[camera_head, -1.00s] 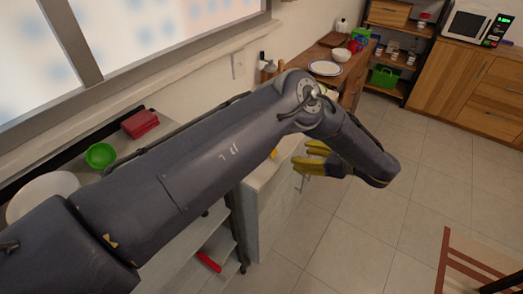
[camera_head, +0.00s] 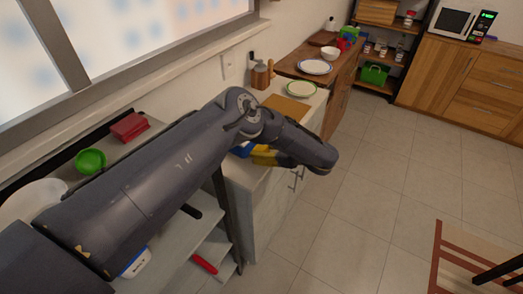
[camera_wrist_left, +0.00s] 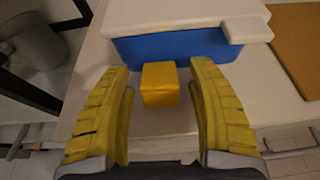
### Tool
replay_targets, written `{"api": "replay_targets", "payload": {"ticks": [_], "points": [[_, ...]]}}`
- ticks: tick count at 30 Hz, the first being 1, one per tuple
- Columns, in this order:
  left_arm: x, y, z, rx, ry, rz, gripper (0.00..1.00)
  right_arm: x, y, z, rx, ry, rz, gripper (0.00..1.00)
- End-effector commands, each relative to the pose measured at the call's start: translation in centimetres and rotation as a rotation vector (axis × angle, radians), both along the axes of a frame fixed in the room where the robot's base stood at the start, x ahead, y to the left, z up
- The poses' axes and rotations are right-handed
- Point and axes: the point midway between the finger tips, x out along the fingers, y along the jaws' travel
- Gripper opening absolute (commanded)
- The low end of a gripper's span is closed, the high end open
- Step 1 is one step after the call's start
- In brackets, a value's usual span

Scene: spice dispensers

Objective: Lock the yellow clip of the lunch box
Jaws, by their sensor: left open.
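The lunch box (camera_wrist_left: 170,46) has a blue body and a white lid, and it sits on the pale counter in the left wrist view. A bit of its blue body (camera_head: 242,150) shows behind my arm in the head view. The yellow clip (camera_wrist_left: 160,84) sticks out from the middle of its near side. My left gripper (camera_wrist_left: 163,80) is open, with one yellow finger on each side of the clip and visible gaps between. In the head view my left gripper (camera_head: 270,156) is over the counter, partly hidden by my arm. My right gripper is not in view.
A brown board (camera_head: 287,109) lies beyond the lunch box, with a green-rimmed plate (camera_head: 290,88) behind it. A green bowl (camera_head: 90,160) and a red item (camera_head: 130,126) are at the left. A red-handled item (camera_head: 205,264) lies on the lower shelf.

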Motion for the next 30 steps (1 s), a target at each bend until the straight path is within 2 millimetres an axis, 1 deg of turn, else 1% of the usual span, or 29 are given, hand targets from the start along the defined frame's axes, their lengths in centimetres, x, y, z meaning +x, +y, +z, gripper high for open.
{"api": "replay_targets", "payload": {"ticks": [12,27,30], "points": [[0.14,0.29,-0.11,0.0,0.0,0.001,0.58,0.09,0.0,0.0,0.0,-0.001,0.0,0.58],[0.12,0.26,-0.14,0.0,0.002,0.001,0.0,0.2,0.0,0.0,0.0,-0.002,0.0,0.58],[0.08,0.24,-0.19,0.0,0.002,-0.001,0.0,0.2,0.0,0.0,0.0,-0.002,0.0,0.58]]}}
